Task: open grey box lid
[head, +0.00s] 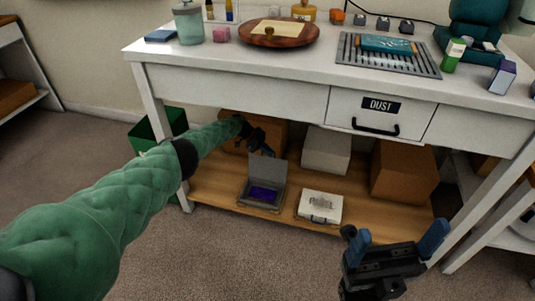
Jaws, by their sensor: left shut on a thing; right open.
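The grey box (260,194) stands on the wooden lower shelf under the white workbench. Its lid (266,169) is raised at the back, and a purple-blue inside shows. My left gripper (267,151) reaches in under the bench and is shut at the lid's upper edge. The contact between fingers and lid is small and dark in the head view. My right gripper (394,244) is open and empty, in front of the shelf at the lower right, apart from the box.
A white case (320,206) with a dark handle stands right of the grey box. Cardboard boxes (404,172) and a pale box (326,150) stand behind. The bench's drawer (380,113) overhangs the shelf. A green bin (142,139) is at the left leg.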

